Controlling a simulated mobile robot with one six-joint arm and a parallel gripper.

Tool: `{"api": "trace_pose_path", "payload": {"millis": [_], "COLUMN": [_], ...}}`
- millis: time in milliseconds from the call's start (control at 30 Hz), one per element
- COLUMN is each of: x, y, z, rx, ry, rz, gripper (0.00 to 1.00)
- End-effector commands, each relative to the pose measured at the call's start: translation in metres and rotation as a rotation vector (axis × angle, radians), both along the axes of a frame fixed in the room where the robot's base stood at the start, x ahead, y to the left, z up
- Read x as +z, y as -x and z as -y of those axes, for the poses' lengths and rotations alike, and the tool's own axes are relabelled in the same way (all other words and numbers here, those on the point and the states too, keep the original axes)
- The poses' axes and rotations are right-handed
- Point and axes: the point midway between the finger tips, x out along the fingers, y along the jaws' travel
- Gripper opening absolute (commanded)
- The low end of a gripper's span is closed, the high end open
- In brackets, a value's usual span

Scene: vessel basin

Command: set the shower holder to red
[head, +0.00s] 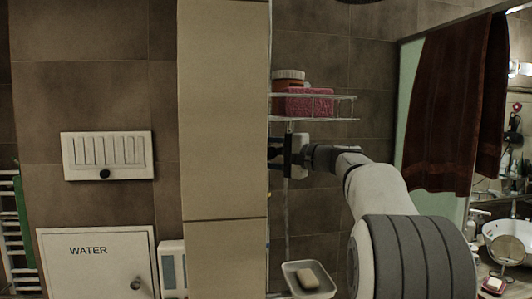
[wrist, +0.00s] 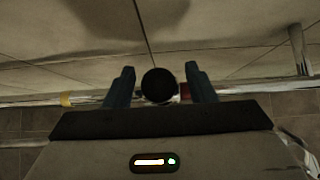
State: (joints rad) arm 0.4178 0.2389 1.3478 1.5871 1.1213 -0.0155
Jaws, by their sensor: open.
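The shower holder shows in the wrist view as a round black knob (wrist: 158,85) on a shiny rail (wrist: 235,90). The rail crosses the picture from left to right. A red band (wrist: 185,91) is on the rail just right of the knob, and a yellow band (wrist: 67,99) is farther left. My gripper (wrist: 160,80) is open, with one finger on each side of the knob and a gap visible to each. In the head view my gripper (head: 275,150) reaches left below the wire shelf, its tips partly hidden by the beige pillar.
A beige tiled pillar (head: 224,120) stands directly left of my gripper. The wire shelf (head: 330,118) above carries a pink sponge (head: 310,101) and an orange jar (head: 287,78). A soap dish (head: 290,272) is below. A brown towel (head: 450,110) hangs to the right.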

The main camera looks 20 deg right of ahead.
Motion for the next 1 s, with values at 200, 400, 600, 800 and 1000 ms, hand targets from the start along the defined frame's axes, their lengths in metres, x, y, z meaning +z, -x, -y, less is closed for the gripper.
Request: {"api": "trace_pose_path", "payload": {"millis": [200, 400, 600, 800, 1000], "x": [-0.002, -0.003, -0.001, 0.0, 0.001], "y": [0.006, 0.032, 0.053, 0.06, 0.06], "z": [0.006, 0.028, 0.045, 0.048, 0.049], "rx": [-0.001, -0.004, -0.003, 0.0, 0.0], "ry": [0.001, 0.002, 0.001, 0.001, 0.001], "rz": [0.001, 0.001, 0.0, -0.002, -0.001], "gripper": [0.5, 0.5, 0.5, 0.5, 0.5]}}
